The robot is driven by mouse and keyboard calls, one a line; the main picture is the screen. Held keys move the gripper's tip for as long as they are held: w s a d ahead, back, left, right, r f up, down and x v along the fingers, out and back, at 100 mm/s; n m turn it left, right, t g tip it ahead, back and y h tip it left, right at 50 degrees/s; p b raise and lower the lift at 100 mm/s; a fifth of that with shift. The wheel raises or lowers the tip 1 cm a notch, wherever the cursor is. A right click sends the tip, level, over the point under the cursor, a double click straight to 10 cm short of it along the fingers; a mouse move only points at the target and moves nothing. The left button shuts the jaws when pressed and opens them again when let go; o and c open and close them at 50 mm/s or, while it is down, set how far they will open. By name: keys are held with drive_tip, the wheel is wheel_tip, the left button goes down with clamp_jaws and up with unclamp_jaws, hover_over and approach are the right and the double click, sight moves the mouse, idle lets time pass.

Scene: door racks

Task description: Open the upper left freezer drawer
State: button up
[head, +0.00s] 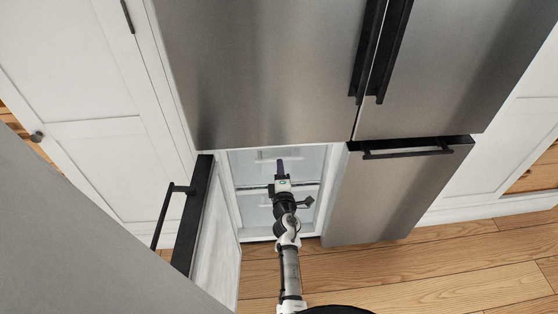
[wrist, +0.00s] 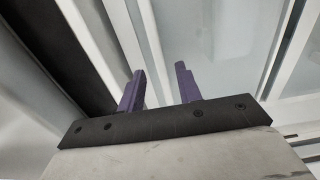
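The lower left freezer compartment stands open, with pale translucent drawer fronts inside it. The upper left freezer drawer (head: 244,168) is at the top of this opening and looks shut. My gripper (head: 281,166) reaches into the opening and its purple fingers overlap the upper drawer front. In the wrist view my gripper (wrist: 158,72) has its two purple fingers apart with nothing between them. Whether a finger touches the drawer cannot be told. My wrist and arm hide part of the lower drawer (head: 254,217).
The open freezer door (head: 222,245) stands to the left of my arm, with its black handle (head: 167,212) on the far side. The right freezer door (head: 385,195) is shut. Wooden floor (head: 450,262) lies clear at the lower right.

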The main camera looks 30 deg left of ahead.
drive_tip(key=shift+b+x, duration=0.55)
drive_tip(key=shift+x, duration=2.15)
drive_tip(key=shift+c, duration=0.2)
clamp_jaws()
